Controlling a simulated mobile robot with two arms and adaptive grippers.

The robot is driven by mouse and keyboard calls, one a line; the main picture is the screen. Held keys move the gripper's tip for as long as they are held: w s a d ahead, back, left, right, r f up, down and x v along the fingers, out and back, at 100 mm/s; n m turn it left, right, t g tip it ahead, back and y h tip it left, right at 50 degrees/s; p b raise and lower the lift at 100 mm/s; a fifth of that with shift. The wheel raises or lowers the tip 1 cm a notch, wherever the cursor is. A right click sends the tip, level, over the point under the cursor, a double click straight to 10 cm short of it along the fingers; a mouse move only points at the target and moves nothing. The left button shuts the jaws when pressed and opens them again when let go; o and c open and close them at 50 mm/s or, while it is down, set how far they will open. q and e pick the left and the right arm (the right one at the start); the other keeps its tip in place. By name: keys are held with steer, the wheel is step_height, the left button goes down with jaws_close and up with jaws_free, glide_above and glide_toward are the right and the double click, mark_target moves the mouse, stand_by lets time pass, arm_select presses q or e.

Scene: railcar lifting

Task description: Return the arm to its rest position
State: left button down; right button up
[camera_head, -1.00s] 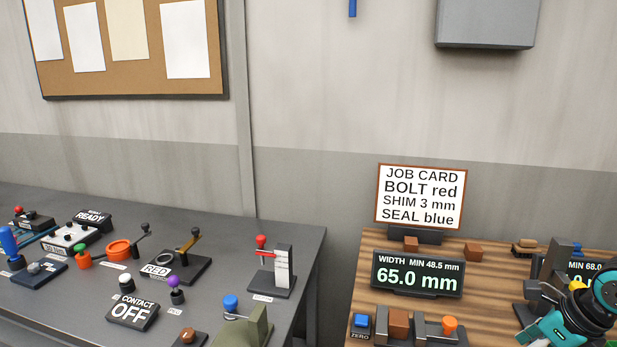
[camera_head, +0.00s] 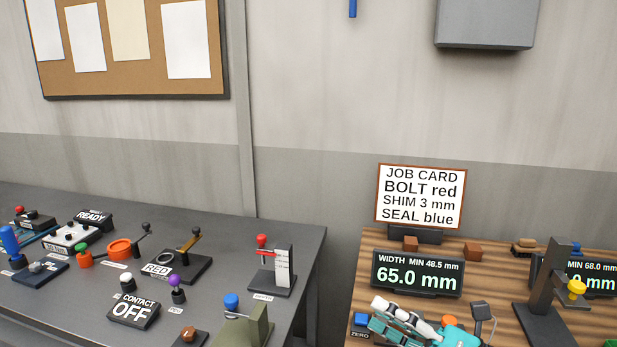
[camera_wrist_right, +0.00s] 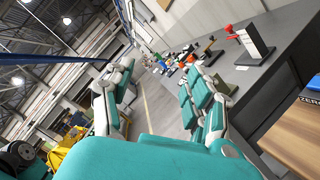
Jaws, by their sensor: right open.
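My right gripper (camera_head: 380,312) is low in the head view, over the front of the wooden bench (camera_head: 490,272), pointing left. It hides most of the width gauge's front parts; the orange knob (camera_head: 449,321) shows beside it. In the right wrist view my right gripper (camera_wrist_right: 155,85) is open, with its teal fingers spread and nothing between them. I cannot tell whether it touches anything on the bench. My left arm and gripper do not show in the head view.
The width display (camera_head: 417,275) reads 65.0 mm and stands behind my gripper. A dark stand with a yellow knob (camera_head: 577,289) is to the right. The job card (camera_head: 420,196) stands behind. A grey table (camera_head: 225,237) with several controls is at left.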

steer(key=w+d+f+m+t+h, duration=0.15)
steer(key=d+m+t+h, duration=0.35)
steer(key=m, duration=0.5)
steer(key=d+f+m+t+h, duration=0.2)
steer(key=d+m+t+h, duration=0.15)
steer(key=m+h, duration=0.4)
steer(key=s+d+f+m+g+h, duration=0.3)
steer(key=f+m+g+h, duration=0.15)
steer(key=f+m, duration=0.5)
steer(key=s+a+f+m+g+y, duration=0.1)
steer(key=s+a+f+m+g, duration=0.15)
steer(key=s+f+g, duration=0.65)
steer(key=s+a+f+m+g, duration=0.1)
steer(key=s+f+m+g, duration=0.2)
steer(key=s+f, duration=0.7)
steer(key=s+f+g, duration=0.1)
steer(key=s+f, duration=0.1)
steer(key=f, duration=1)
steer(key=s+f, duration=0.2)
steer(key=f, duration=0.9)
steer(key=s+d+f+g, duration=0.1)
steer(key=s+d+f, duration=0.2)
steer(key=s+f, duration=1.3)
steer(key=shift+s+d+f, duration=0.15)
steer(key=shift+s+f, duration=0.05)
steer(key=shift+f, duration=0.4)
